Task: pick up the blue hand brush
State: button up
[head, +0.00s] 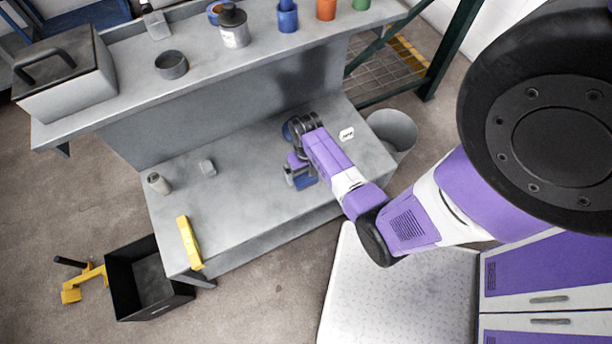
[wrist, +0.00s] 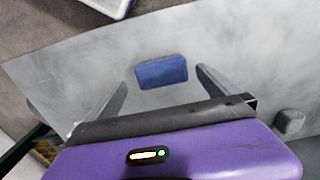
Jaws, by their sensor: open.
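The blue hand brush (wrist: 162,72) shows in the wrist view as a plain blue block lying on the grey bench top. In the head view a blue piece (head: 306,183) shows beside my gripper, partly covered by it. My gripper (head: 298,178) is low over the bench, near its front edge. In the wrist view my gripper (wrist: 161,80) is open, with one finger on either side of the brush in the picture. Bench surface shows between the brush and each finger. I cannot tell how high the fingertips are above the bench.
A raised shelf (head: 120,100) with cups and a toolbox runs behind. A grey bin (head: 393,130) stands to the right.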

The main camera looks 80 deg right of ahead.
aim_at(306, 178)
jog(key=shift+w+a+f+b, duration=0.1)
jog(key=shift+f+b, duration=0.25)
jog(key=shift+f, duration=1.6)
jog(key=c, duration=1.6)
jog(key=shift+r, duration=0.1)
notch_tip(306, 178, up, 20)
jog(key=p, duration=0.3)
